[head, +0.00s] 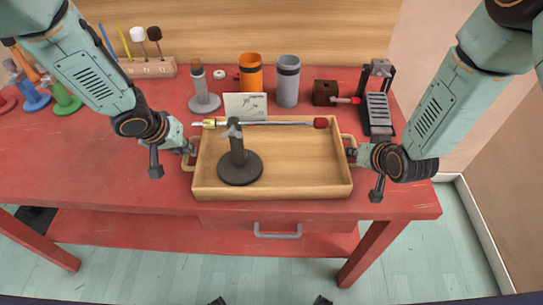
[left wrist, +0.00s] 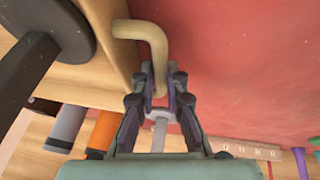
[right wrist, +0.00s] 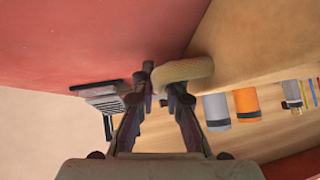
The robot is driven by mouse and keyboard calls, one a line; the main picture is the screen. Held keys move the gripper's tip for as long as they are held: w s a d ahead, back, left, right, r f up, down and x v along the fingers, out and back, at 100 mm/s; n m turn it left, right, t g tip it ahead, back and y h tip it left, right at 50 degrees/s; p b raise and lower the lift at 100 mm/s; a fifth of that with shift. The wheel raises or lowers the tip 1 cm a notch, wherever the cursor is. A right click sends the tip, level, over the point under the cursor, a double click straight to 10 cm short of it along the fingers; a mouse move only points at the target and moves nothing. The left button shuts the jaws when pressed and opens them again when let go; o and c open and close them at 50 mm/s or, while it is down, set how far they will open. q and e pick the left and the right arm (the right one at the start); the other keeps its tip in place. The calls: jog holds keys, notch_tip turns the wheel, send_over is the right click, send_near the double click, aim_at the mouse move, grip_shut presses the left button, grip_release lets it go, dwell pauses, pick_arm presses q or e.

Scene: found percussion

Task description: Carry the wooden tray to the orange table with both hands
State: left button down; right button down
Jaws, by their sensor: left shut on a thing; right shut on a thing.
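The wooden tray (head: 300,185) is in the head view, near the front edge of the red table. A black round-based stand (head: 240,170) is in it, with a red-tipped rod (head: 280,123) lying across its top. My left gripper (head: 191,150) is shut on the tray's left handle, a tan bar (left wrist: 152,38) that runs between its fingers in the left wrist view. My right gripper (head: 352,153) is at the tray's right handle and shut on it; the handle (right wrist: 190,70) shows at its fingertips in the right wrist view. No orange table shows in these views.
On the red table (head: 100,180), behind the tray, stand a white card (head: 245,106), an orange cup (head: 250,75), a grey cup (head: 288,85), a brown block (head: 325,93) and a black ribbed device (head: 378,110). A mallet rack (head: 147,68) is back left. Pale floor (head: 440,250) lies right.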

pick_arm(q)
jog(key=shift+w+r+p, duration=0.15)
jog(key=shift+r+p, duration=0.15)
pick_arm(e)
jog(key=shift+w+r, duration=0.1)
jog(key=shift+r, duration=0.1)
